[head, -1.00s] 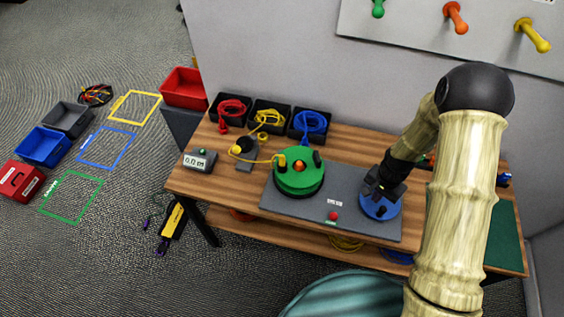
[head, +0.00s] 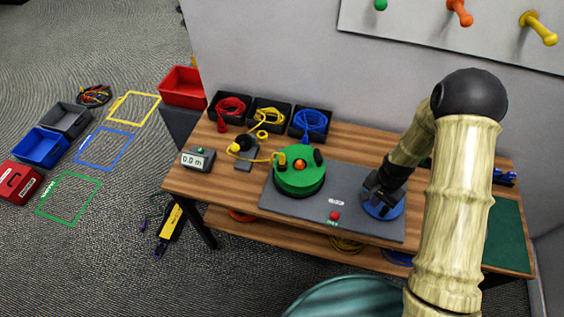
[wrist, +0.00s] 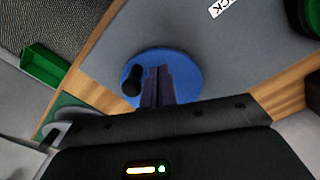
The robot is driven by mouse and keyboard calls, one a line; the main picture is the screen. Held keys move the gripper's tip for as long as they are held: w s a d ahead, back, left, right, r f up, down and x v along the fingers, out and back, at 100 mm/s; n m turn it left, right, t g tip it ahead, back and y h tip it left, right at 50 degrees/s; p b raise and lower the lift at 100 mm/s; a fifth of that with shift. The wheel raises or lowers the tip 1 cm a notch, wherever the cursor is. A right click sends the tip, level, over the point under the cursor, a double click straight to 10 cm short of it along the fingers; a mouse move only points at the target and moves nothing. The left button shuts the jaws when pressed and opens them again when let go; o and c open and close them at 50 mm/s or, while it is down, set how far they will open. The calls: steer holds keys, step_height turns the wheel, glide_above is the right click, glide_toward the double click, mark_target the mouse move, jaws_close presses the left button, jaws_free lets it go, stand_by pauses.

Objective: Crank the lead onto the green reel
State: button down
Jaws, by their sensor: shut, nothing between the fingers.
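The green reel (head: 299,180) stands on the grey plate (head: 262,203) on the wooden bench, with an orange hub and a black knob on top. The yellow lead (head: 262,160) runs from a small grey stand on the left to the reel's edge. A blue disc (head: 397,211) lies at the plate's right end. It also shows in the wrist view (wrist: 188,68), with a black crank knob (wrist: 131,80) upright on its left side. My gripper (wrist: 158,70) is shut and empty over the blue disc, beside the knob. In the head view my gripper hides part of the disc.
A red button (head: 335,215) sits on the plate's front. A counter (head: 197,159) reading about 0.0 m is at the bench's left. Black bins with red, yellow and blue (head: 313,121) leads stand along the back. A dark green mat (head: 506,238) is at right.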

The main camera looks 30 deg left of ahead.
steer(key=shift+f+b, duration=0.5)
steer(key=shift+f, duration=0.45)
